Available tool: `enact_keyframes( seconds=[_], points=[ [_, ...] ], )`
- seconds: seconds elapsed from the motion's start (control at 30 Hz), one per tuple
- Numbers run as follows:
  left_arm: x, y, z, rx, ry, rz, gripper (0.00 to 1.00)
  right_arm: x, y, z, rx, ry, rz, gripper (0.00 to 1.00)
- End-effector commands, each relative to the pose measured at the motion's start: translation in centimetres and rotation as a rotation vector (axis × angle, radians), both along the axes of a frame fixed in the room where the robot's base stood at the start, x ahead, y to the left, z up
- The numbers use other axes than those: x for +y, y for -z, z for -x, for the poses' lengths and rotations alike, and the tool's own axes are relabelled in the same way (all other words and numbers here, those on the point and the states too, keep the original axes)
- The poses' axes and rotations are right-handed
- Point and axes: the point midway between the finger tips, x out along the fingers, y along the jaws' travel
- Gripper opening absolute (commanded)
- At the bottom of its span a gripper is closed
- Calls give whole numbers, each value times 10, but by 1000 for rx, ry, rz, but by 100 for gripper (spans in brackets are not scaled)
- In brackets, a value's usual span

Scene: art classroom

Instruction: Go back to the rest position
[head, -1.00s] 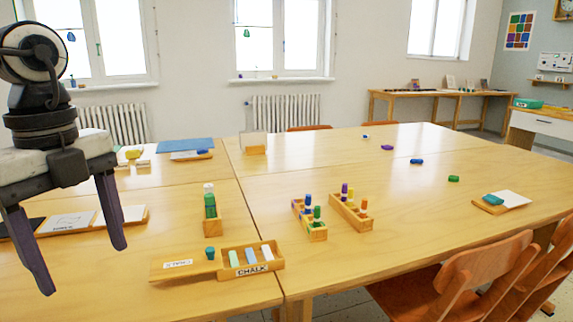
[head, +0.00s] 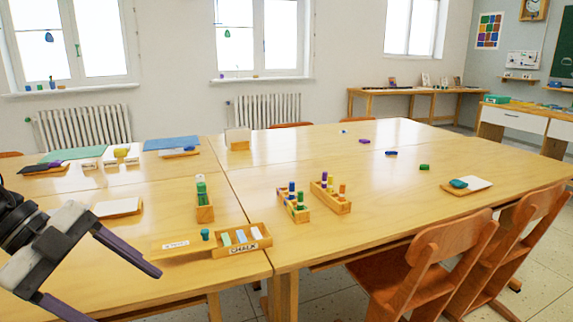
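My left gripper (head: 108,290) is at the lower left of the head view, tilted, with its two dark fingers spread apart and nothing between them. It is left of the chalk box (head: 262,246), in front of the tabletop's near left part. My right gripper is not in the head view.
Wooden tables (head: 350,228) fill the middle. The chalk box, a green bottle holder (head: 205,213) and two marker racks (head: 298,214) (head: 342,206) stand near the front. A sponge tray (head: 452,190) lies at right. Orange chairs (head: 425,262) stand at the front right.

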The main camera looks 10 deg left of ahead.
Motion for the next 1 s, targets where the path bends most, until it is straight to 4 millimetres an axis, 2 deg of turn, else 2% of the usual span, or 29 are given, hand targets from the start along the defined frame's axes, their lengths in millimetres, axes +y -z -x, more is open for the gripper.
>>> enact_keyframes(
  seconds=[0.03, 0.2, 0.37, 0.47, 0.67, 0.8, 1.0],
  points=[
    [-6, 14, -3, -25, -32, 104, 70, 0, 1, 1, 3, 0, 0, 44],
    [-17, 53, -21, -147, -210, 391, 70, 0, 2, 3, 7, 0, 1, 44],
    [-16, 99, -30, -220, -458, 569, 70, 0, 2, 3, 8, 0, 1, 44],
    [-14, 133, -28, -235, -636, 632, 70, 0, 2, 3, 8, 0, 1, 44],
    [-20, 215, -1, -165, -1003, 662, 70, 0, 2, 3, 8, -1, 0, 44],
    [-42, 269, 32, -46, -1214, 627, 70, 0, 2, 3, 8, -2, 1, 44],
    [-83, 315, 76, 133, -1378, 566, 70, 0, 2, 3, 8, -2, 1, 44]
  ],
)
